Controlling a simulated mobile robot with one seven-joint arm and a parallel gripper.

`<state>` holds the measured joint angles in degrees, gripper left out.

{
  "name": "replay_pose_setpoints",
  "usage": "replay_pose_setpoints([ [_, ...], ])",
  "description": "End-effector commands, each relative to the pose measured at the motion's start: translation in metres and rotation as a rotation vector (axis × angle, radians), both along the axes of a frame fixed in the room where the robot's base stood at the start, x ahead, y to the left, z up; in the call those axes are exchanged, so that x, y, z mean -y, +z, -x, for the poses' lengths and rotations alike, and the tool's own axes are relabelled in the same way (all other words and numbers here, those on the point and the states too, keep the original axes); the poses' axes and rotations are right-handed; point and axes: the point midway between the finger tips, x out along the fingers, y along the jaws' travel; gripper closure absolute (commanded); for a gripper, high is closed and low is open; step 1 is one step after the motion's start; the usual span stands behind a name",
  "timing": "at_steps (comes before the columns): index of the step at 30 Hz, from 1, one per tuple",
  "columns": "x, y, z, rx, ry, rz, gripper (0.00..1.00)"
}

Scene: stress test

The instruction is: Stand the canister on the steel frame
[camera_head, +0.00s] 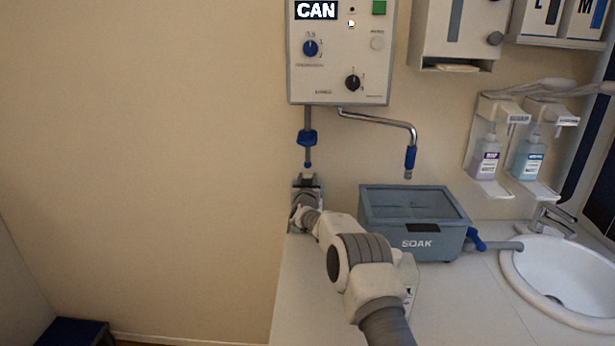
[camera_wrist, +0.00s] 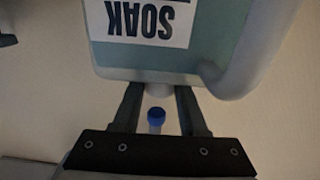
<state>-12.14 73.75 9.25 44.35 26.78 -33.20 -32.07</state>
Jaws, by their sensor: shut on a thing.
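The canister (camera_wrist: 215,50) is a pale green-grey jug that fills the top of the wrist view. It has a moulded handle on the right and a white SOAK label, which reads upside down there. My gripper (camera_wrist: 158,92) is shut on its neck, and the blue cap (camera_wrist: 156,116) shows between the fingers. The canister's base is outside the wrist view. In the head view my arm reaches to a small grey and dark piece (camera_head: 306,184) at the counter's left end. I cannot tell there how much of it is gripper or steel frame.
A grey tub marked SOAK (camera_head: 415,226) stands right of my arm, with a sink (camera_head: 570,275) beyond. A wall unit marked CAN (camera_head: 340,60) has a blue-fitted pipe (camera_head: 307,138) and a bent spout (camera_head: 411,158) hanging below. A pale object (camera_head: 408,270) is partly hidden behind my arm.

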Motion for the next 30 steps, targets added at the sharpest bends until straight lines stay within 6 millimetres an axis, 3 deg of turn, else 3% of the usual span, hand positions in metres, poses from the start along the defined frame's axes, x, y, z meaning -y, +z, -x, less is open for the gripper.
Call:
replay_pose_setpoints([
  [2,0.001,0.008,-0.001,0.012,-0.002,0.000,1.00],
  [3,0.000,-0.003,0.000,-0.004,0.001,0.001,0.51],
  [7,0.000,-0.002,0.000,-0.004,0.001,0.001,0.28],
  [20,0.000,-0.001,0.003,-0.003,0.000,0.001,0.28],
  [30,0.000,-0.001,0.029,-0.004,0.001,0.001,0.28],
])
